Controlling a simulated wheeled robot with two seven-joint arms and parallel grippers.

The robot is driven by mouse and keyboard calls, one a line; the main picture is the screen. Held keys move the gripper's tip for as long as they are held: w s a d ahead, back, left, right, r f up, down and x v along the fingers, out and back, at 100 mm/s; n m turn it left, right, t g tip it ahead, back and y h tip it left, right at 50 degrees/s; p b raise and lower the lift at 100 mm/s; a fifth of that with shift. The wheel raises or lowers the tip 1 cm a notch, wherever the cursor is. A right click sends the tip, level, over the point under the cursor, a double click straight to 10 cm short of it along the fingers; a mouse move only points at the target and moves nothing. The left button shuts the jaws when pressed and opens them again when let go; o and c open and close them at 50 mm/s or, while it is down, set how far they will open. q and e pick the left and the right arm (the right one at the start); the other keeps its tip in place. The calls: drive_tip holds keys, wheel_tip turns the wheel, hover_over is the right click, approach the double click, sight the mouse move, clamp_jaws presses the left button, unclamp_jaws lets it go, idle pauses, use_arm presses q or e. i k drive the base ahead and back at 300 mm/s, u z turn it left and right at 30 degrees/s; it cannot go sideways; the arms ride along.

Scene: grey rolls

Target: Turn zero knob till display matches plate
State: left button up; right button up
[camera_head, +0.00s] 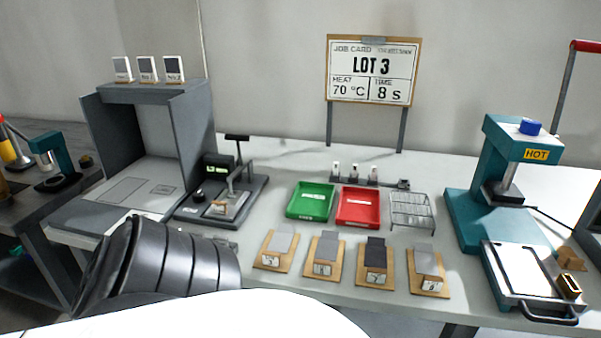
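A dark gauge stand (245,203) sits on the bench left of centre. Its small display (217,169) shows green digits too small to read. A black round knob (199,196) is on its base, below the display. A small pale block with a tan part (221,207) lies under the gauge's arm; its markings are too small to read. A black ribbed part of my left arm (160,268) fills the lower left, in front of the bench and short of the gauge. Neither gripper shows.
Green (311,214) and red (358,222) trays and a wire rack (412,225) stand right of the gauge. Several sample blocks on wooden bases line the front. A grey booth (100,150) stands left, a teal press (492,160) right. A job card (373,65) reads LOT 3.

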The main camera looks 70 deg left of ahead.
sight(198, 197)
drive_tip(key=z, duration=0.3)
drive_tip(key=k, duration=1.05)
drive_tip(key=u, duration=1.5)
